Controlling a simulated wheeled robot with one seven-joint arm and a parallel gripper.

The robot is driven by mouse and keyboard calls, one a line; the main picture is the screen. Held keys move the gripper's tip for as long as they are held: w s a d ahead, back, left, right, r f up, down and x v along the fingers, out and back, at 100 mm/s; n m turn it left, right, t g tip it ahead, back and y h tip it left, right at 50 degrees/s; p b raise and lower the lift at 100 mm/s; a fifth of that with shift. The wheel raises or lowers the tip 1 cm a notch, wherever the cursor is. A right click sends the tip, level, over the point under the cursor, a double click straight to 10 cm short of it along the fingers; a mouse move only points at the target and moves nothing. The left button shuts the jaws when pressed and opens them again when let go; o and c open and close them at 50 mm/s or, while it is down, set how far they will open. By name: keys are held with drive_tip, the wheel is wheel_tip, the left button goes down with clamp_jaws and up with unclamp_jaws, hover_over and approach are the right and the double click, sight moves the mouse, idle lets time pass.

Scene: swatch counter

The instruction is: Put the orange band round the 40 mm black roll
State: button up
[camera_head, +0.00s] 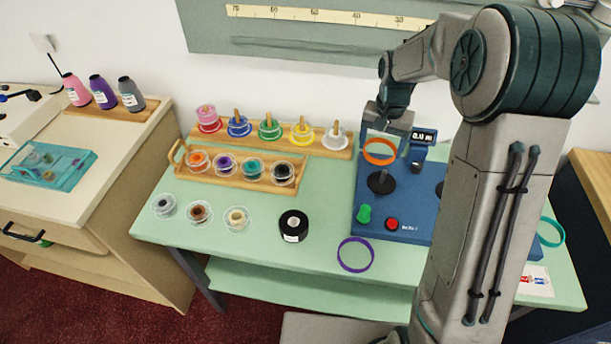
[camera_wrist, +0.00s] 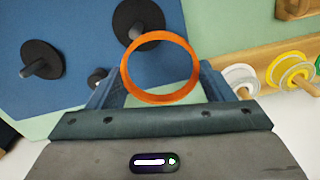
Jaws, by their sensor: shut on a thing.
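The orange band (camera_head: 380,152) is held in my gripper (camera_head: 386,140), above the blue machine. In the wrist view the band (camera_wrist: 126,82) stands as a ring at the fingertips of my gripper (camera_wrist: 160,88), which is shut on it. The black roll (camera_head: 293,226) with a white label lies on the green counter, left of the blue machine and in front of the wooden tray. My gripper is apart from it, to its right and farther back. The roll's size cannot be read. The wrist view does not show the roll.
The blue machine (camera_head: 398,200) has dark spindles, a green knob and a red button. A purple band (camera_head: 355,255) lies at the counter's front edge. Several spools stand in a wooden tray (camera_head: 225,180) and on a pegged rack (camera_head: 320,152). Clear green counter surrounds the roll.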

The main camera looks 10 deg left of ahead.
drive_tip(key=s+a+r+n+p, duration=0.1)
drive_tip(key=s+a+p, duration=0.2)
drive_tip(key=s+a, duration=0.7)
drive_tip(key=n+p, duration=0.1)
drive_tip(key=p, duration=0.1)
hover_over(294, 221)
drive_tip(key=shift+f+b, duration=2.4)
drive_tip(key=shift+f, duration=0.95)
drive_tip(key=shift+f+b, duration=0.7)
drive_tip(key=shift+f, duration=0.05)
drive_tip(key=o, duration=1)
